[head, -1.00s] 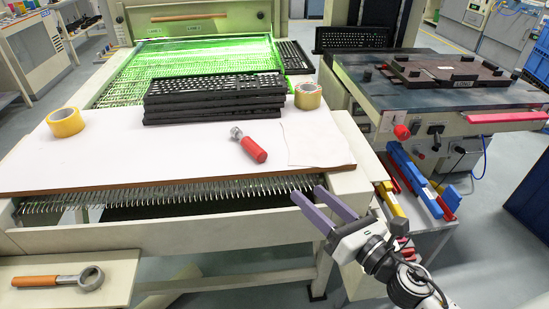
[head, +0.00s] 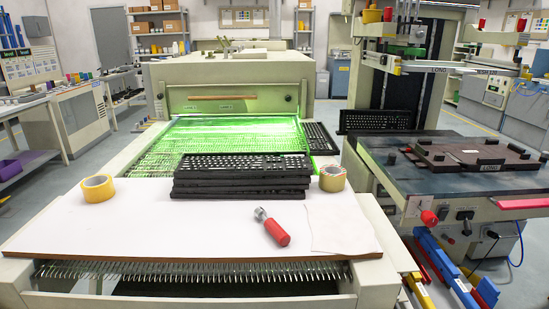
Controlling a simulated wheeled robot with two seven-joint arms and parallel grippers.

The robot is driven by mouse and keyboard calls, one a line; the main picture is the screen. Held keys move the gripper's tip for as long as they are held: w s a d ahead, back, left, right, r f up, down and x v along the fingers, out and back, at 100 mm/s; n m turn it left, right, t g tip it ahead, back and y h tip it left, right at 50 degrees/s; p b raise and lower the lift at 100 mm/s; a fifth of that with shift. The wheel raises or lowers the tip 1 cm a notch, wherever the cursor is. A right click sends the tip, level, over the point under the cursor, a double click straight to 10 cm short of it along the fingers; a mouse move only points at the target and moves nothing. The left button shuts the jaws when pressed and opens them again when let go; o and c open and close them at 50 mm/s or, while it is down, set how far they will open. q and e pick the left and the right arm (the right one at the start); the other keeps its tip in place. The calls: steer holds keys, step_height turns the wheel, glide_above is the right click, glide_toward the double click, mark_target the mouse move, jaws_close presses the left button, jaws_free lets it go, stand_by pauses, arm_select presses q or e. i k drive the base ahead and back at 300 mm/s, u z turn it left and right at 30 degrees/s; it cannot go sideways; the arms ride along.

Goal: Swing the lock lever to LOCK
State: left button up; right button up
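A red-knobbed control (head: 429,217) sits on the front face of the machine at the right, beside a small pale plate (head: 419,207). It looks like a lever end, but I cannot read a LOCK mark or tell its setting. A dark knob (head: 465,215) is to its right on the same face. Above it, a dark flat fixture (head: 475,157) lies on the machine's table (head: 430,182). Neither of my grippers is in view.
A stack of black keyboards (head: 242,187), two tape rolls (head: 98,188) (head: 332,178) and a red-handled tool (head: 273,227) lie on the white board (head: 180,230) at left. Blue, red and yellow tools (head: 450,270) lie below the red knob. A pink bar (head: 525,202) lies at right.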

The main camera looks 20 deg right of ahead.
mark_target(467, 224)
steer(key=z, duration=1.8)
steer(key=k, duration=0.45)
steer(key=z, duration=0.9)
steer(key=i, duration=0.9)
steer(key=u, duration=0.75)
